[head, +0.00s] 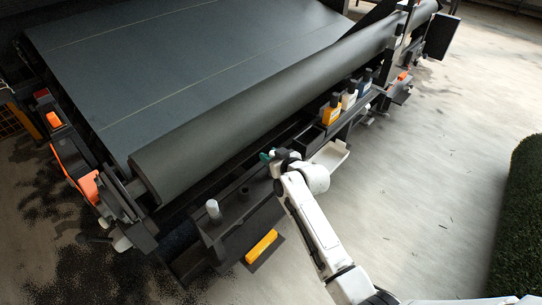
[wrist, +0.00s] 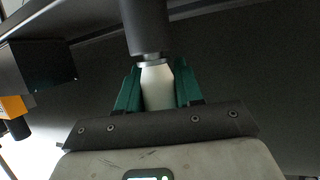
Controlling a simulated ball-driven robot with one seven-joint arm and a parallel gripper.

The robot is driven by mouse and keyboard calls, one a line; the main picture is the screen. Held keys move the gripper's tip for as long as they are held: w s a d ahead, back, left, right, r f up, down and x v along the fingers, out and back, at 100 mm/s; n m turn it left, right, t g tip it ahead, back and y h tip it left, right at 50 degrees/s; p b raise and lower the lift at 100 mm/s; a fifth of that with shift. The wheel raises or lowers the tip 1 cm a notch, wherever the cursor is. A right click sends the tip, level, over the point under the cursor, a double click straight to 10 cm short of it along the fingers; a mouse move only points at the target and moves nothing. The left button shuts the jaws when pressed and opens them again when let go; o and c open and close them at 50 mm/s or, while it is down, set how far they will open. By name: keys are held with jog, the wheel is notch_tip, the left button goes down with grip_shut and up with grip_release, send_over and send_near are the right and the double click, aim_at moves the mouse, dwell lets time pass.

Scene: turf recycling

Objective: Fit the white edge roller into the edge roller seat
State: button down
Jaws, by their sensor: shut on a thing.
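My gripper (head: 267,156) is beside the underside of the large dark roller, over the dark side rail of the machine. In the wrist view its green fingers (wrist: 157,90) are shut on a white tapered piece (wrist: 157,86), which looks like the white edge roller. A metal collar and a dark cylinder (wrist: 146,28) sit in line just beyond the white piece. I cannot tell whether the dark cylinder is part of it or the seat. The edge roller seat cannot be made out for sure.
A dark tray (head: 238,228) holds a pale upright cylinder (head: 213,209) and a short dark post (head: 244,192). A yellow block (head: 261,246) lies at its front. Several bottles (head: 348,97) stand in a rack. The large belt roller (head: 230,130) is close behind my gripper.

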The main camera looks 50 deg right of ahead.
jog(key=shift+f, duration=0.25)
jog(key=c, duration=0.7)
grip_release()
jog(key=shift+o, duration=0.2)
jog(key=p+v, duration=0.1)
jog(key=v, duration=1)
